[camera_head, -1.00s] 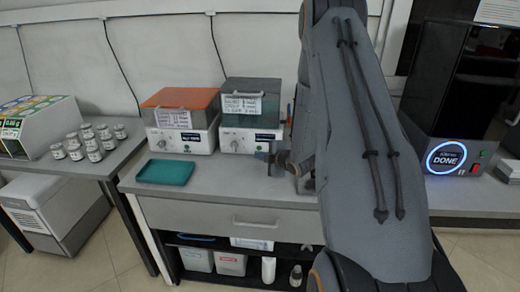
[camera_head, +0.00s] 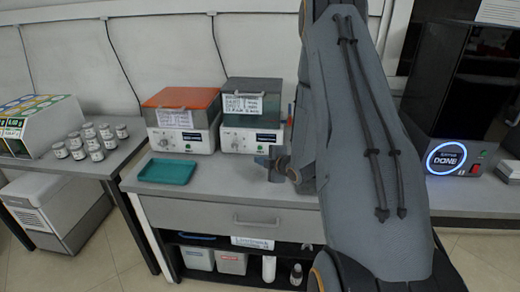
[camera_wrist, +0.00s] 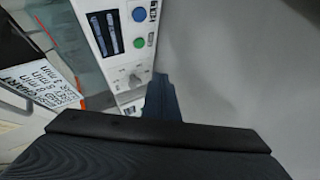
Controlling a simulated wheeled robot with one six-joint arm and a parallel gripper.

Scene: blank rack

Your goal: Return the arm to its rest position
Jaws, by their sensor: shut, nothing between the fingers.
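My arm (camera_head: 365,130) stands large and upright in the right half of the head view, folded in front of the bench. My gripper (camera_head: 264,160) shows only in part beside the arm, a little above the bench top and in front of the grey-lidded device. In the wrist view the dark fingers of my gripper (camera_wrist: 162,98) are together with nothing held between them. They point toward the white front of a device. The arm hides the rest of the wrist in the head view.
The bench (camera_head: 240,186) bears a teal tray (camera_head: 167,171), an orange-lidded device (camera_head: 181,118) and a grey-lidded device (camera_head: 250,117). Several white jars (camera_head: 95,150) stand on the left table. A black machine (camera_head: 436,95) reading DONE is right of my arm. The bench top near the tray is clear.

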